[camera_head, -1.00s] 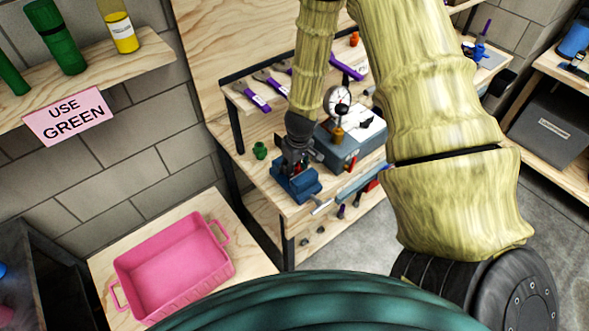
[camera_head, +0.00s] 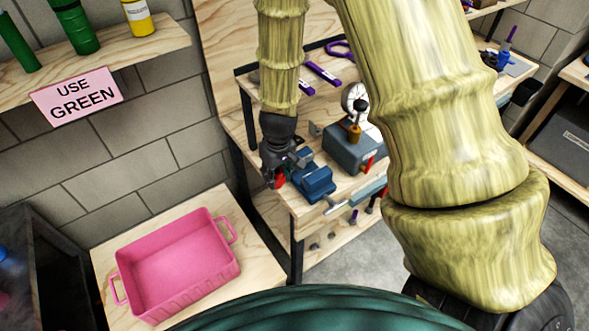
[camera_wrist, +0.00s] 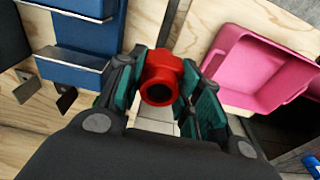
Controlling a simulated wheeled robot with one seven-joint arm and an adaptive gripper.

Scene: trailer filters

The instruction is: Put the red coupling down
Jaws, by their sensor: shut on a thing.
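My gripper (camera_head: 280,172) is shut on the red coupling (camera_head: 279,181), just left of the blue vise on the workbench. In the wrist view the red coupling (camera_wrist: 162,78) sits between the green-padded fingers of my gripper (camera_wrist: 160,85), with its round dark opening facing the camera. The fingers touch it on both sides. In the head view most of the coupling is hidden by the fingers. In the wrist view a gap between the bench and the pink tray's table lies beyond it.
The blue vise (camera_head: 312,180) stands close to my gripper's right. An empty pink tray (camera_head: 180,262) lies on a low wooden table at lower left. A grey box with a dial gauge (camera_head: 354,97) is farther right. A shelf (camera_head: 110,52) with green and yellow containers hangs at upper left.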

